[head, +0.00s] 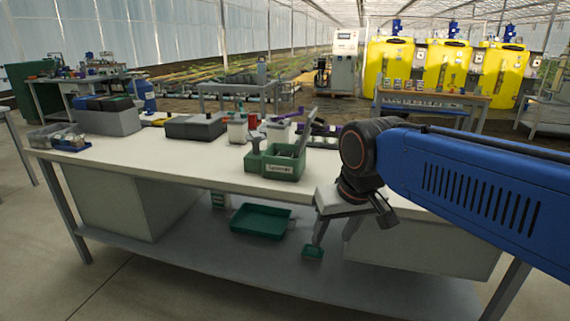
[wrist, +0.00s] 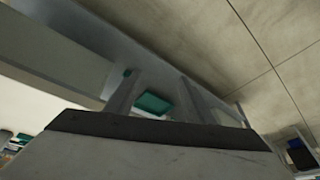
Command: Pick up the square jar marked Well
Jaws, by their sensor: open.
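Two pale jar-like containers stand on the bench top in the head view, one with a green base or lid (head: 238,127) and one behind the green caddy (head: 278,130). I cannot read "Well" on either, nor tell which is the square jar. My gripper (head: 333,234) hangs in front of the bench edge, below the top, pointing down and empty. Its fingers are spread apart in the wrist view (wrist: 155,98). A green object (wrist: 153,103) shows between them, farther off. No jar is recognisable in the wrist view.
The white bench top (head: 150,162) holds a green caddy (head: 285,163), grey boxes (head: 108,121) and small tools. The lower shelf (head: 200,258) bears a green tray (head: 261,221) and a small green item (head: 312,253). Yellow tanks (head: 390,66) stand behind.

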